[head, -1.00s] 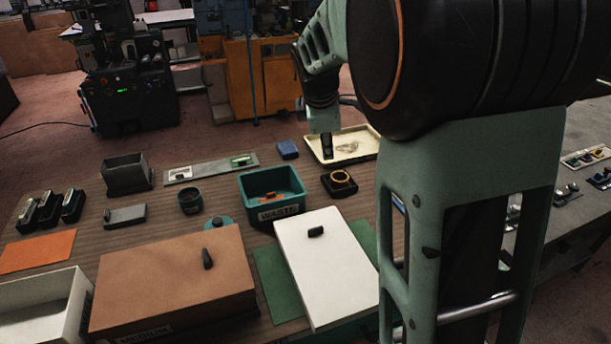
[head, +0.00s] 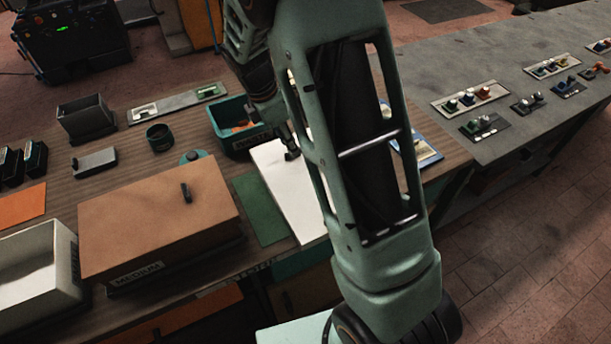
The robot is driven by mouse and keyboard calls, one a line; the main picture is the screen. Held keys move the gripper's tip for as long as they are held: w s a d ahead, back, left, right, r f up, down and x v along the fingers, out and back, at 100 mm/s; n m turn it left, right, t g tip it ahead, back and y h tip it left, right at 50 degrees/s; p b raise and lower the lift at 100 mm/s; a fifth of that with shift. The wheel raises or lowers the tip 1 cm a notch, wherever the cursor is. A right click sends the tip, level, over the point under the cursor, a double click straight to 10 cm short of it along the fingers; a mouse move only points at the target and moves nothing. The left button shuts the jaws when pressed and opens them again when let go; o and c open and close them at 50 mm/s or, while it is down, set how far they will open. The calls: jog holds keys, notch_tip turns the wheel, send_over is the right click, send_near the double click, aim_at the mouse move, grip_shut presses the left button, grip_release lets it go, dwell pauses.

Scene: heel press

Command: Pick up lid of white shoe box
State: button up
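A flat white lid (head: 302,205) lies on the wooden table, partly over a green mat, with my arm covering its right side. A small dark knob (head: 291,155) shows near its far end. My gripper (head: 288,143) is over that far end, close to the knob. The dark fingertips and knob run together, so I cannot tell if they touch or if the fingers are open or shut. An open white box (head: 38,262) without a lid stands at the lower left.
A brown box (head: 150,225) labelled MEDIUM, with a knob on its lid, stands left of the green mat (head: 258,207). A teal bin (head: 226,130) stands behind the white lid. A grey table (head: 480,70) with small parts is at the right.

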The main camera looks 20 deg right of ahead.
jog(key=shift+x, duration=1.45)
jog(key=shift+c, duration=0.3)
grip_shut()
jog(key=shift+r, duration=0.1)
